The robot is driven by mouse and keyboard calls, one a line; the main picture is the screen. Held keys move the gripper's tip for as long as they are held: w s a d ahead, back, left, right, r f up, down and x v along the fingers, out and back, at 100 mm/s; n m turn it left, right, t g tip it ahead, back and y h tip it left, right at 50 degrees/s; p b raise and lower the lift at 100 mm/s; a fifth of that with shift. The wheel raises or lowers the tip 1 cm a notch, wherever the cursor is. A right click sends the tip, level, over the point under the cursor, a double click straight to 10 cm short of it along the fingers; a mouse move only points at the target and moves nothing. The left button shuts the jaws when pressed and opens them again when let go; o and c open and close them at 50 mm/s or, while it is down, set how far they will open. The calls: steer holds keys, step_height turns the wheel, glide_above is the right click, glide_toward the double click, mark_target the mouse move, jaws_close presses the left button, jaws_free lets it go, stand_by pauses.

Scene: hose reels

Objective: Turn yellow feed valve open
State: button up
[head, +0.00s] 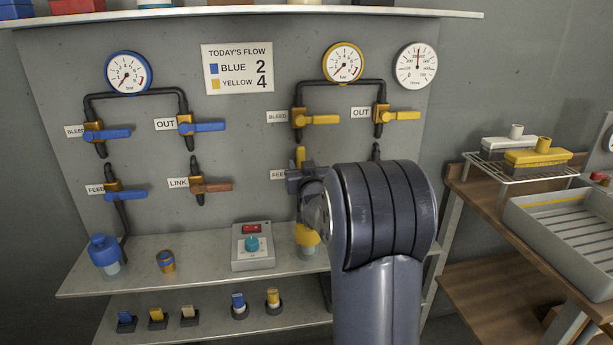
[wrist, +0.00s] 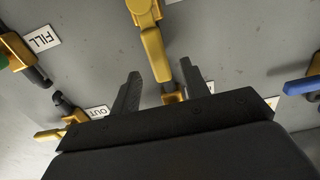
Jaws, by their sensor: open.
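The yellow feed valve's handle (head: 300,156) stands upright, in line with its pipe, just right of the FEED label (head: 278,174). My gripper (head: 296,181) is in front of this valve and hides its body in the head view. In the wrist view, which is upside down, the yellow feed handle (wrist: 155,55) reaches in between the two fingers of my gripper (wrist: 160,70). The fingers are spread, with gaps visible on both sides of the handle. I cannot tell how far the handle lies from them in depth.
Above are the yellow bleed valve (head: 318,119) and yellow out valve (head: 402,115), handles sideways. The brown-handled link valve (head: 212,187) is to the left. Below, a control box (head: 252,248) stands on the shelf (head: 200,270). A rack and grey tray (head: 560,225) are at right.

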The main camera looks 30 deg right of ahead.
mark_target(302, 159)
steer(key=shift+v, duration=2.65)
steer(key=shift+w, duration=0.1)
steer(key=x, duration=1)
steer(key=shift+w+d+p, duration=0.15)
steer(key=shift+w+p, duration=0.15)
steer(key=shift+p, duration=0.1)
